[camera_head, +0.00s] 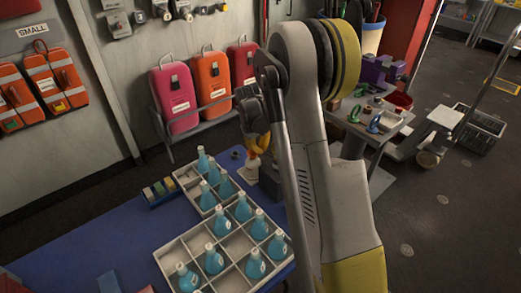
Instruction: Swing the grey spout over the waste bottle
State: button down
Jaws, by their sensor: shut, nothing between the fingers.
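My gripper (257,143) hangs at the far right end of the blue table, partly behind my own arm. Its fingers look small and dark with yellow, and they are shut and empty. Just below it stands a small pale bottle with an orange top (253,162), close to the fingertips; I cannot tell whether they touch. I cannot tell whether this is the waste bottle. A dark block (269,180) stands beside it, partly covered by my arm. I cannot make out the grey spout; it may be hidden behind my arm or gripper.
Divided trays (172,262) with several blue bottles (222,222) fill the table's right part. A small rack of coloured blocks (159,191) lies left of them. The blue table (70,250) is mostly clear at left. A grey cart (385,133) with tools stands behind my arm.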

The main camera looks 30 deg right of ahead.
jog(key=shift+d, duration=0.1)
jog(key=c, duration=1.6)
grip_release()
jog(key=shift+d, duration=0.1)
jog(key=shift+o, duration=0.2)
jog(key=v, duration=1.2)
